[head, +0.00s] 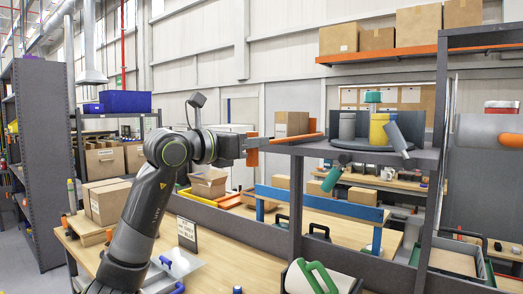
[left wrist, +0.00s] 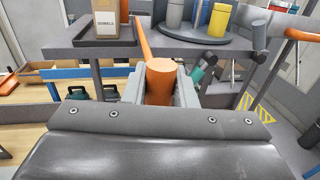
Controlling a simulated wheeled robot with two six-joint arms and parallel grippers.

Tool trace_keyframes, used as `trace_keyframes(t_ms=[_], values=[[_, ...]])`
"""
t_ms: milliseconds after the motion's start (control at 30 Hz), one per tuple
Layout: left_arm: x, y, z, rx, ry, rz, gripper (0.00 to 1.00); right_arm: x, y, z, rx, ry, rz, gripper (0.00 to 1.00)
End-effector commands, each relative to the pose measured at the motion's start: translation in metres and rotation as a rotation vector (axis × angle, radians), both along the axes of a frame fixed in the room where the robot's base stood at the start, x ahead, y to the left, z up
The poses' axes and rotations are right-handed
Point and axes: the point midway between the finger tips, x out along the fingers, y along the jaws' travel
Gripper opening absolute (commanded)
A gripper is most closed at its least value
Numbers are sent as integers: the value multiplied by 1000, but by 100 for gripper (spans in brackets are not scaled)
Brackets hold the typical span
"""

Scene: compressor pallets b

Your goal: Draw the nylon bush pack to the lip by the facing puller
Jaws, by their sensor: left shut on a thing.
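My left gripper (head: 250,146) is shut on the orange handle of the facing puller (left wrist: 160,80), in front of the raised grey shelf (head: 350,152). The puller's thin orange rod runs from the handle towards the shelf. A brown carton (head: 291,123) stands at the shelf's left end; in the left wrist view the carton (left wrist: 106,20) sits on a dark tray left of the rod, and its label seems to read "dowels". I cannot identify the nylon bush pack for certain. My right gripper is not in view.
Right of the puller, a round dark turntable (left wrist: 190,34) on the shelf bears grey, blue and yellow containers, including a yellow canister (head: 379,129). A dark upright post (head: 433,160) stands at the right. A wooden bench (head: 220,240) lies below the arm.

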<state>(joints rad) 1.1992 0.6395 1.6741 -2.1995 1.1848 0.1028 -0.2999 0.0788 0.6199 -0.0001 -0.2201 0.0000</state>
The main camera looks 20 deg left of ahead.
Motion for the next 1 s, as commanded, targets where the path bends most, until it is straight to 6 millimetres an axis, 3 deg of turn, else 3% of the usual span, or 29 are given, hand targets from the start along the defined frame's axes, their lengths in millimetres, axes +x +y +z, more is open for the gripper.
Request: trace_keyframes(t_ms=[33, 200, 567, 600, 700, 1000], values=[[-8, 4, -4, 4, -7, 3, 0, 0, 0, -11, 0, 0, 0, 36], [-26, 10, -2, 2, -5, 2, 0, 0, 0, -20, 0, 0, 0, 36], [-29, 10, 0, 1, -1, 0, 0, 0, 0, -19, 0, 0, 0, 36], [-29, 10, 0, 1, -1, 0, 29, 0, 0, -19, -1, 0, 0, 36], [-29, 10, 0, 0, 0, 0, 42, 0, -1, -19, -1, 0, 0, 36], [-29, 11, -1, 0, 0, 1, 45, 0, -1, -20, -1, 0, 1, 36]])
